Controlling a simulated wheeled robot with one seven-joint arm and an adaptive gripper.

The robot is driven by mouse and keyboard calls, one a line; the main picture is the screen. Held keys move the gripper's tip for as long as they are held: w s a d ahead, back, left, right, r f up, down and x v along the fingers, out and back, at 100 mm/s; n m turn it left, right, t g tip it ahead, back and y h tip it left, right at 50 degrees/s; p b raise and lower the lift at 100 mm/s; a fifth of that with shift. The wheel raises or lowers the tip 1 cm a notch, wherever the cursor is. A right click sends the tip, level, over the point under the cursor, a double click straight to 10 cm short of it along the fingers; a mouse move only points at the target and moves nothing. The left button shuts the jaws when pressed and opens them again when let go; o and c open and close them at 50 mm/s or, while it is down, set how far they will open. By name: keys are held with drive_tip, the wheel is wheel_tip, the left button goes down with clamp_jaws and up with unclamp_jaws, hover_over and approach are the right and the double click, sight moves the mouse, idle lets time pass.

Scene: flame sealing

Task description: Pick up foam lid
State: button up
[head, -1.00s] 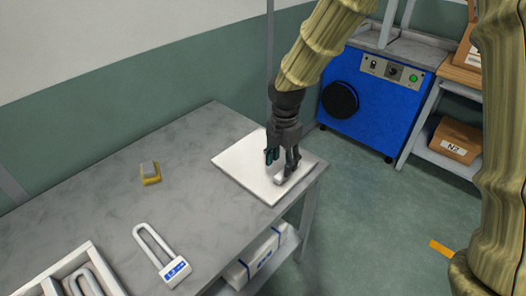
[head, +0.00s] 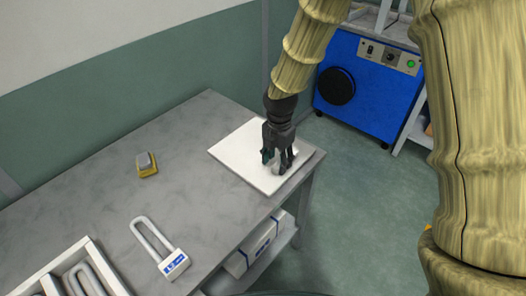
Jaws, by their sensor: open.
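A white square slab that looks like the foam lid (head: 240,152) lies flat near the right end of the grey table. A small pale raised piece on it, perhaps its handle, is mostly hidden by my fingers. My gripper (head: 277,164) points down over the right part of the slab with its dark fingers apart, around or just beside this piece. I cannot tell whether the fingers touch it.
On the grey table (head: 110,180) are a yellow and grey block (head: 146,164), a white U-shaped item with a blue label (head: 160,248) and a white divided tray (head: 45,276). A white box (head: 255,245) sits on the shelf below. A blue machine (head: 362,85) stands behind.

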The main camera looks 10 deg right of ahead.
sight(277, 166)
drive_tip(key=shift+w+d+f, duration=0.1)
drive_tip(key=shift+w+f, duration=0.05)
drive_tip(key=shift+f, duration=1.6)
clamp_jaws()
